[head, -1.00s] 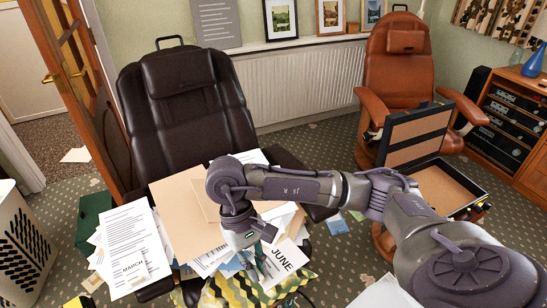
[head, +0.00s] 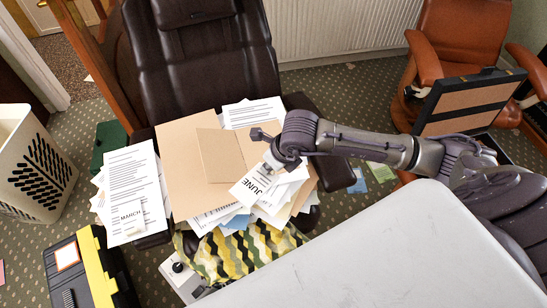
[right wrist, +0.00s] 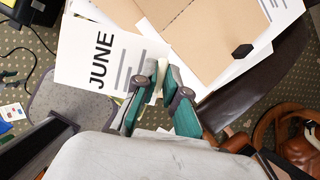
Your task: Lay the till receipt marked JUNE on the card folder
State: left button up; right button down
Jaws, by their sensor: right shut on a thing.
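The JUNE receipt (head: 247,189) is a white slip with bold black lettering. My right gripper (head: 276,165) is shut on its edge and holds it at the right of the paper pile, by the tan card folder (head: 186,180). In the right wrist view the green fingers (right wrist: 158,78) pinch the receipt (right wrist: 85,68) at its lower right, and the folder (right wrist: 200,35) lies beyond. I cannot tell the receipt's height above the papers. A smaller brown card (head: 218,155) lies on the folder. My left gripper is not in view.
Loose white sheets lie around and under the folder on the dark recliner (head: 200,60). A slip marked MARCH (head: 131,216) lies at the left. A patterned cloth (head: 232,255) is in front. A black and yellow toolbox (head: 85,272) and a white basket (head: 35,165) stand left.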

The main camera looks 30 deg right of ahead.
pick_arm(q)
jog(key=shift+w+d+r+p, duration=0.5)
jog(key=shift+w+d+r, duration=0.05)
pick_arm(e)
jog(key=w+d+f+m+g+h, duration=0.1)
jog(key=w+f+m+g+h, duration=0.1)
jog(key=m, duration=1)
jog(key=w+d+f+m+g+h, duration=0.2)
jog(key=f+m+g+h, duration=0.1)
jog(key=m, duration=0.9)
jog(key=shift+d+h, duration=0.15)
jog(key=shift+h, duration=0.45)
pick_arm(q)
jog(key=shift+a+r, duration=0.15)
pick_arm(e)
jog(key=shift+r, duration=0.1)
notch_tip(320, 180, down, 6)
jog(key=b, duration=0.4)
jog(key=shift+r, duration=0.2)
jog(key=shift+f+b, duration=0.25)
jog(key=shift+b, duration=0.05)
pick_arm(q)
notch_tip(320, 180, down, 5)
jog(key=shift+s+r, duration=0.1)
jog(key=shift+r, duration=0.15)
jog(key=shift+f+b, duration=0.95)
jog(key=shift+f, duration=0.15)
pick_arm(e)
jog(key=shift+f, duration=1.4)
